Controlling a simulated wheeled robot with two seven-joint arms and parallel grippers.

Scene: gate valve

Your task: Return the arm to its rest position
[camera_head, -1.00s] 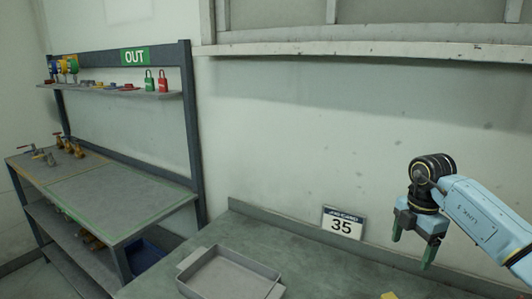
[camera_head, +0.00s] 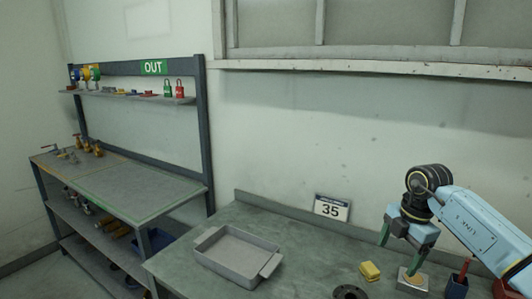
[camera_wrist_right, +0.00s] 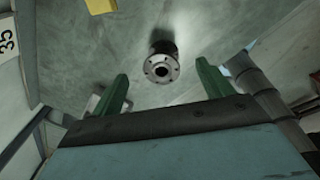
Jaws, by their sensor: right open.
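My right gripper (camera_head: 402,257) is at the right of the head view, above the green-topped bench (camera_head: 190,262), with its green fingers pointing down. It is open, and nothing shows between the fingers. In the right wrist view the two spread fingers of the right gripper (camera_wrist_right: 162,88) show, with a dark round flanged part (camera_wrist_right: 161,66) on the bench beyond them, apart from the fingers. My left gripper is in neither view.
A grey tray (camera_head: 213,275) lies on the bench. A yellow block (camera_head: 370,271), a dark flange (camera_head: 350,293) and a dark blue cup (camera_head: 456,286) stand to its right. A card marked 35 (camera_head: 331,208) is against the wall. A shelf bench (camera_head: 130,190) stands at the left.

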